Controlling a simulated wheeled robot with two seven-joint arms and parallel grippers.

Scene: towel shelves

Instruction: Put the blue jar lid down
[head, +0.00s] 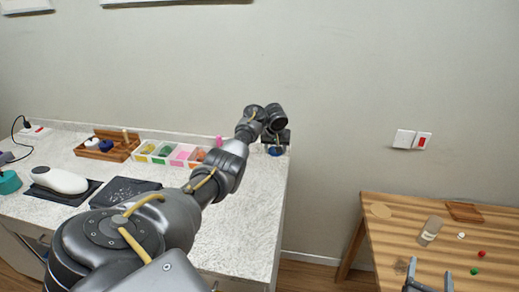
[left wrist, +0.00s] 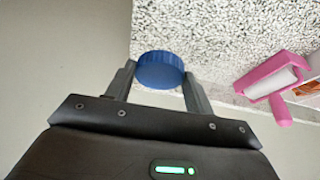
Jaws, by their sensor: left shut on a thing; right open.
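The blue jar lid (left wrist: 160,70) is round with a ridged rim. It sits between the two fingers of my left gripper (left wrist: 159,76), which is shut on it. In the head view the lid (head: 276,152) shows just below my left gripper (head: 276,143), at the back right corner of the white speckled counter (head: 240,225). I cannot tell whether the lid touches the counter. My right gripper (head: 428,284) is open and empty at the bottom right, by the wooden table (head: 400,225).
A compartment tray (head: 150,160), a wooden rack (head: 122,153) and a dark mat (head: 122,192) stand further left. Small items lie on the wooden table. The counter's right edge is close to the lid.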

